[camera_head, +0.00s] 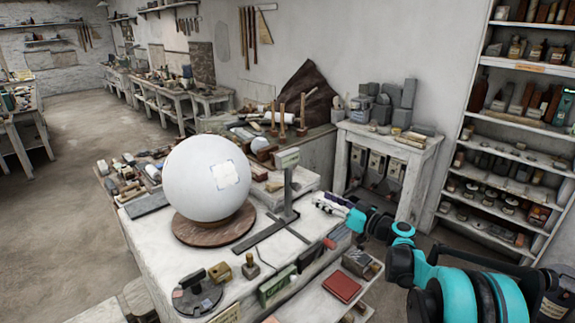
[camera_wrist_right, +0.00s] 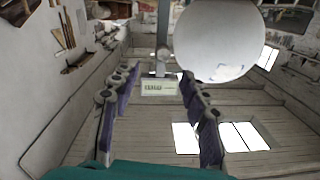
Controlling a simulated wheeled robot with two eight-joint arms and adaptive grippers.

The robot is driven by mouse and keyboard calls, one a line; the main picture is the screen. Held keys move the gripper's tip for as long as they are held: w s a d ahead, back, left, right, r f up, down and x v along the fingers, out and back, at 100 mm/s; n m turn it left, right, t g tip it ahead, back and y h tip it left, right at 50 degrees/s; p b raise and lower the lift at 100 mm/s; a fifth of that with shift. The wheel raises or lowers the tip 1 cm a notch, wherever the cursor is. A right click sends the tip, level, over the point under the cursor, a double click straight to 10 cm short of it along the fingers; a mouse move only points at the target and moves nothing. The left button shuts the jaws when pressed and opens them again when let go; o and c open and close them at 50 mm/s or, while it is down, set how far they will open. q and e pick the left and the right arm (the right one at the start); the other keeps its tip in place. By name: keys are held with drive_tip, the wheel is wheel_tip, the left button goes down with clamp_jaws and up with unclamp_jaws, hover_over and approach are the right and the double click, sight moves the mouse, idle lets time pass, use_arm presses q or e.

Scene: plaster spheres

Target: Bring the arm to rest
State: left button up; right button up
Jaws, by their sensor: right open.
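My right arm (camera_head: 445,275) comes in from the lower right in the head view. Its gripper (camera_head: 330,203) is over the right edge of the white work table (camera_head: 140,235), to the right of a dark metal stand. In the right wrist view the two fingers (camera_wrist_right: 160,80) are spread apart with nothing between them. The stand's small label plate (camera_wrist_right: 158,87) shows beyond the gap. A large white plaster sphere (camera_head: 205,178) sits on a round brown base (camera_head: 214,228), apart from the gripper; it also shows in the wrist view (camera_wrist_right: 222,40). My left gripper is not in view.
The upright stand (camera_head: 288,190) is between gripper and sphere. Small tools, a green box (camera_head: 278,287) and a black-handled disc (camera_head: 196,296) lie along the table's front. A red block (camera_head: 342,287) lies on a lower surface. A full shelf (camera_head: 505,150) stands at right. Floor at left is open.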

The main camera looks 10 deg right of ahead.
drive_tip(key=s+a+f+m+g+h+b, duration=0.1)
drive_tip(key=s+a+f+g+b, duration=0.1)
drive_tip(key=s+a+f, duration=0.3)
drive_tip(key=s+a+f+g+h+b, duration=0.2)
drive_tip(key=s+a, duration=0.1)
drive_tip(key=s, duration=0.4)
drive_tip(key=s+a+f+m+g+h+b, duration=0.1)
drive_tip(key=s+a+f+g+b, duration=0.1)
drive_tip(key=s+a+f+b, duration=0.3)
drive_tip(key=s+d+f+m+h+b, duration=0.1)
drive_tip(key=s+d+f+h, duration=0.2)
drive_tip(key=s+f, duration=0.3)
drive_tip(key=s+d+f+m+g+h+b, duration=0.1)
drive_tip(key=s+f, duration=0.5)
drive_tip(key=s, duration=0.8)
drive_tip(key=d+m+h+b, duration=0.1)
drive_tip(key=d+h, duration=0.1)
drive_tip(key=shift+s+f+h, duration=0.15)
drive_tip(key=shift+f+h, duration=0.15)
